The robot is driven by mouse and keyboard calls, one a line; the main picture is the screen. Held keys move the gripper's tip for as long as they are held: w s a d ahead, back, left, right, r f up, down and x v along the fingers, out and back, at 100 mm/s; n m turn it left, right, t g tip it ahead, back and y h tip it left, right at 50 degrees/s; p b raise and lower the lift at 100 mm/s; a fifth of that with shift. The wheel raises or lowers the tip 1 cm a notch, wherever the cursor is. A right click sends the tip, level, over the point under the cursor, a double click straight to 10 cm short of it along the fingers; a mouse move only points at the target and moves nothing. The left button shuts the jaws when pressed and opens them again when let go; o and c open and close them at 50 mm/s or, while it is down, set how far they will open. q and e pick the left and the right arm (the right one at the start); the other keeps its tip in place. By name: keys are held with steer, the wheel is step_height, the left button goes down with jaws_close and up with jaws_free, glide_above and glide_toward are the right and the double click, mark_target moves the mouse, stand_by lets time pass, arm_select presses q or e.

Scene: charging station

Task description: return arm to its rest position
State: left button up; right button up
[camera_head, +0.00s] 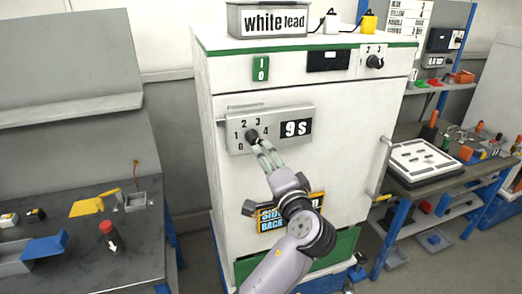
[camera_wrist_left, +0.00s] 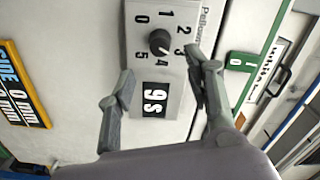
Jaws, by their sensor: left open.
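My left arm (camera_head: 290,235) reaches up from the bottom of the head view toward the white cabinet. My left gripper (camera_head: 264,152) is in front of the grey dial panel (camera_head: 235,146), just below its dark round knob (camera_head: 251,136). In the left wrist view the gripper (camera_wrist_left: 160,64) is open, its two fingers apart with nothing between them. The knob (camera_wrist_left: 159,42) shows beyond the fingertips, and I see no finger touching it. The display beside the knob reads 9 s (camera_wrist_left: 155,101). My right gripper is not in view.
The white cabinet (camera_head: 220,190) carries a box marked white lead (camera_head: 268,20). A workbench with a yellow piece (camera_head: 88,207) and a red-topped part (camera_head: 108,236) is at left. Another bench with a white tray (camera_head: 423,160) is at right. A vertical handle (camera_head: 381,170) protrudes from the cabinet.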

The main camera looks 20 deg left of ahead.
arm_select(q)
steer(key=shift+v, duration=0.95)
step_height(320, 180, down, 39)
steer(key=m+g+h+b, duration=0.4)
steer(key=h, duration=0.2)
steer(key=s+f+n+g+h+b, duration=0.15)
steer(key=s+f, duration=0.25)
steer(key=f, duration=0.5)
steer(key=s+f+g+b, duration=0.1)
steer(key=s+f+g, duration=0.1)
steer(key=s+f, duration=0.45)
steer(key=s+a+f+n+g+h+b, duration=0.2)
steer(key=s+a+f+n+g, duration=0.15)
steer(key=s+f, duration=1.5)
steer(key=s+a+f+n+g+b, duration=0.1)
steer(key=s+a+f, duration=0.1)
steer(key=s, duration=0.5)
steer(key=s+a+f+n+g+b, duration=0.1)
steer(key=s+a+f, duration=0.1)
steer(key=s+f, duration=0.3)
steer(key=s+a+f+n+g, duration=0.1)
steer(key=s+f, duration=0.3)
steer(key=s, duration=0.6)
steer(key=shift+a+f+n+b, duration=0.25)
steer(key=shift+a+n+b, duration=0.25)
steer(key=shift+a, duration=0.4)
